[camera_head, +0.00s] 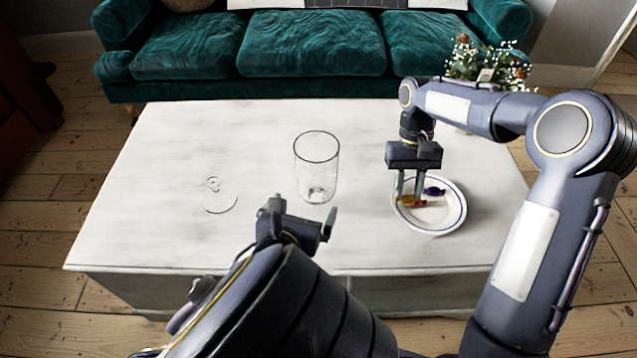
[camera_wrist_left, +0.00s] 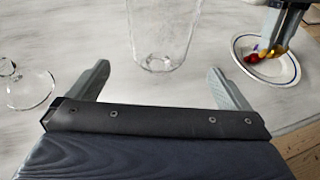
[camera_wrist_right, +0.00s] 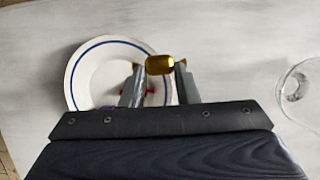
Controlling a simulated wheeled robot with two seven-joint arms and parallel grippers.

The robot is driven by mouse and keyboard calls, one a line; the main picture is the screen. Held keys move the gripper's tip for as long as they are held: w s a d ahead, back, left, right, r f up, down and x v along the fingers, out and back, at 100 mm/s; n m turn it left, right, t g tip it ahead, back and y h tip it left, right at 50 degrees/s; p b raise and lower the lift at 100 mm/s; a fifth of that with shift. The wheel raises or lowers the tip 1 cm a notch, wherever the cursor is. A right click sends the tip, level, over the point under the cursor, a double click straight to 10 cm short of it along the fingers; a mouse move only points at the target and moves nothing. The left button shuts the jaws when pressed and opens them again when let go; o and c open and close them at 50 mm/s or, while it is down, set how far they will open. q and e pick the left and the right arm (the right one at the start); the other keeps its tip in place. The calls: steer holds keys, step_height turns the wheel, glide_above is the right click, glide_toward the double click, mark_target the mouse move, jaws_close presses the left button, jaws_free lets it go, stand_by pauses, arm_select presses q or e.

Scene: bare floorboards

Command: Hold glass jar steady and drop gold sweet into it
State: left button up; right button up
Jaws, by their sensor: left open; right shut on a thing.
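The clear glass jar (camera_head: 317,168) stands upright near the middle of the white table; it also shows in the left wrist view (camera_wrist_left: 160,35) and at the right edge of the right wrist view (camera_wrist_right: 300,88). My left gripper (camera_head: 302,212) is open and empty in front of the jar, with its fingers pointing toward it but apart from it. My right gripper (camera_head: 409,190) is shut on the gold sweet (camera_wrist_right: 160,64), over the plate (camera_head: 455,217). The gold sweet shows between the fingertips in the right wrist view.
A red sweet and a purple sweet (camera_head: 434,191) lie on the blue-rimmed white plate. A clear glass lid (camera_head: 221,203) with a knob lies on the table left of the jar. A potted plant (camera_head: 478,62) stands at the back right. The table between jar and plate is clear.

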mark_target(311, 195)
arm_select(q)
steer(key=b+x, duration=0.4)
steer(key=x, duration=0.4)
steer(key=shift+w+f, duration=0.3)
arm_select(e)
step_height(311, 195, down, 5)
steer(key=shift+r, duration=0.1)
arm_select(q)
steer(key=shift+b+x, duration=0.45)
steer(key=shift+x, duration=0.35)
arm_select(e)
steer(key=shift+f, duration=0.35)
arm_select(q)
steer(key=shift+d+r, duration=0.1)
steer(key=shift+c, duration=0.3)
steer(key=c, duration=1.2)
steer(key=shift+c, duration=0.2)
